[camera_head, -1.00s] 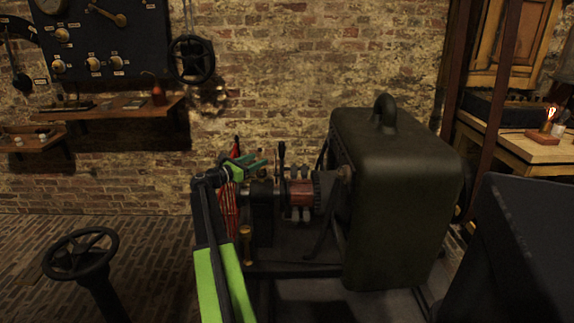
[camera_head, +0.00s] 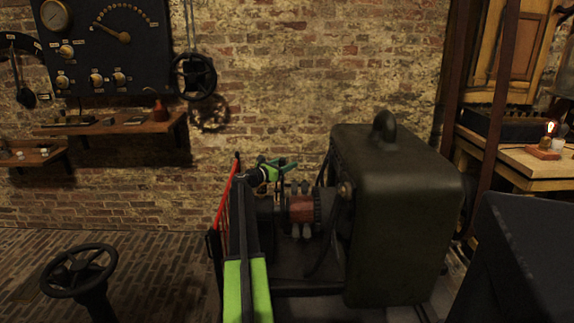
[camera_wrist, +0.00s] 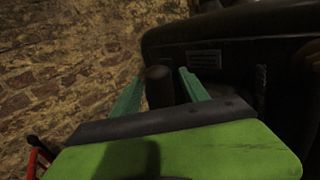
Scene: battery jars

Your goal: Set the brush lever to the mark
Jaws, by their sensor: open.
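My gripper (camera_head: 284,165) is open above the left part of the machine, by the red-banded commutator (camera_head: 301,208). In the wrist view its two green fingers (camera_wrist: 161,73) stand on either side of a dark rounded upright handle (camera_wrist: 160,88), which looks like the brush lever's grip. A gap shows by the handle, and the fingers are not closed on it. In the head view the lever is hidden or lost among my fingers. I cannot make out the mark in either view.
The large dark machine housing (camera_head: 405,215) stands close to the right of my gripper. A red bar (camera_head: 227,195) rises left of my arm. A black handwheel (camera_head: 79,270) stands at the lower left. The brick wall (camera_head: 300,80) is behind.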

